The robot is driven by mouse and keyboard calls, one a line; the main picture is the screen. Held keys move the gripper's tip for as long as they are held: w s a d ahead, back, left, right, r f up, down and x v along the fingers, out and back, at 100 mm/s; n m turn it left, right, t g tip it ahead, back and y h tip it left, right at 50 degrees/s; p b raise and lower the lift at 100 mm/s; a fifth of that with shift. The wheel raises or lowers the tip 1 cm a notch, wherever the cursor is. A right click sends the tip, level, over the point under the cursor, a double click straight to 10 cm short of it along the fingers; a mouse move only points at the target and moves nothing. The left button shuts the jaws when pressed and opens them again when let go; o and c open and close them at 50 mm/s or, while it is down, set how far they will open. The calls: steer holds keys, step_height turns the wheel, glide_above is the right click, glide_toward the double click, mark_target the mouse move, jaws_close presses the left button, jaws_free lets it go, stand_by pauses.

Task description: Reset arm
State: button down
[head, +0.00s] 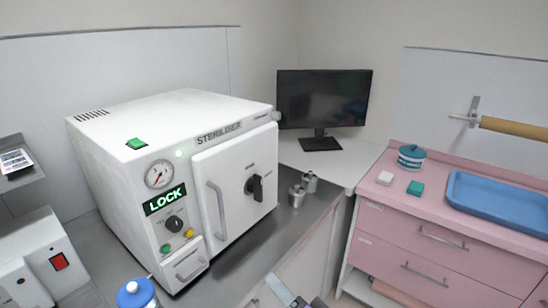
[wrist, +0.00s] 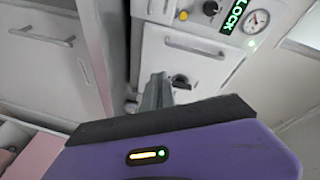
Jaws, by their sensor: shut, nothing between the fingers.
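My gripper (head: 281,289) shows at the bottom edge of the head view, with its grey fingers closed together and empty. In the wrist view the shut fingers (wrist: 156,92) stick out past the purple wrist body. The gripper appears apart from the white steriliser (head: 170,175), in front of the counter. The steriliser door (head: 236,180) is closed, and its display (head: 165,199) reads LOCK in green. The door and its dark knob (wrist: 181,82) also show in the wrist view. Most of my arm is out of the head view.
Two small metal canisters (head: 297,196) stand on the counter right of the steriliser, near a monitor (head: 323,100). A blue-lidded jar (head: 137,294) stands at the front left. A pink cabinet (head: 440,225) at right bears a blue tray (head: 500,198) and small items.

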steer(key=s+d+f+n+t+h, duration=0.25)
steer(key=s+d+h, duration=0.35)
steer(key=s+d, duration=0.85)
steer(key=s+d+n+g+h, duration=0.1)
steer(key=s+d, duration=0.1)
steer(key=s, duration=0.9)
steer(key=s+d+n+h, duration=0.2)
steer(key=s+d, duration=0.1)
steer(key=s, duration=0.8)
steer(key=shift+s+r+g, duration=0.25)
steer(key=shift+s+g, duration=0.05)
steer(key=shift+g, duration=0.05)
steer(key=shift+a+n, duration=0.1)
steer(key=shift+n, duration=0.15)
